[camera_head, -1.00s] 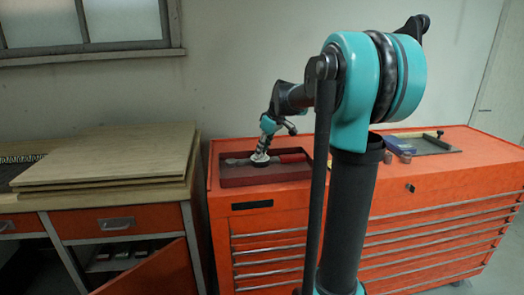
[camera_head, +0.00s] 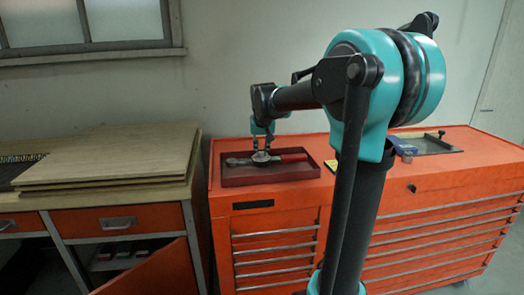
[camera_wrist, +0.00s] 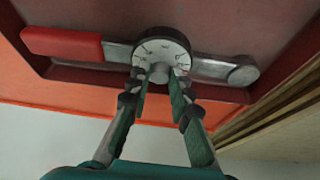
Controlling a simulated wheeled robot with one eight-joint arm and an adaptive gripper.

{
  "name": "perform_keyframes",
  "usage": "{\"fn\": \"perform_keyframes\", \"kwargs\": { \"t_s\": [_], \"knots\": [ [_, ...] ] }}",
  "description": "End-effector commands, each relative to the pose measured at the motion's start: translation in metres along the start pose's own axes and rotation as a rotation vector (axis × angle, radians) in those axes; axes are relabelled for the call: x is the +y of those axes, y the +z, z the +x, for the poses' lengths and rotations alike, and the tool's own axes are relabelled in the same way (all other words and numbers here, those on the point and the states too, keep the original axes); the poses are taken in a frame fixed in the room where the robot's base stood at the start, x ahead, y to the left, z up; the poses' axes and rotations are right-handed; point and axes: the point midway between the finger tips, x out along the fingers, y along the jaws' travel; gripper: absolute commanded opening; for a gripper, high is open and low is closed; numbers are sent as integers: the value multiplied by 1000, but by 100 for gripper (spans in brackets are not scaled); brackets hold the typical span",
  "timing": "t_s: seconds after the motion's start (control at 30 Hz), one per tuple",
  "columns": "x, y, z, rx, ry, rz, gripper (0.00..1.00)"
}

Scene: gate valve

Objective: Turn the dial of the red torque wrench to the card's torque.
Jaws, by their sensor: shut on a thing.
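The torque wrench (camera_head: 240,161) lies in a dark red tray (camera_head: 262,181) on the orange tool cabinet. Its red handle (camera_wrist: 62,43) points left in the wrist view and right in the head view. The round white dial (camera_wrist: 150,48) has black marks, too small to read, and a grey centre knob (camera_wrist: 159,73). My gripper (camera_wrist: 159,76) has its fingertips on both sides of this knob and is shut on it. In the head view my gripper (camera_head: 262,145) points down over the dial. The card's writing cannot be read in either view.
The tray's raised rim surrounds the wrench. A small yellow item (camera_head: 332,166) lies right of the tray, and a blue item (camera_head: 403,146) farther right, partly behind my arm. Stacked wooden boards (camera_head: 110,160) lie on the bench at left.

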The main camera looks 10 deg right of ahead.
Motion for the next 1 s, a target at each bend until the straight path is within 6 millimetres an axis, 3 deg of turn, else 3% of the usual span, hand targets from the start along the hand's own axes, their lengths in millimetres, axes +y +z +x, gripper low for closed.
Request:
{"fn": "perform_keyframes", "kwargs": {
  "t_s": [1.0],
  "knots": [
    [-8, -4, 2, -1, 364, 875, 0]
  ]
}}
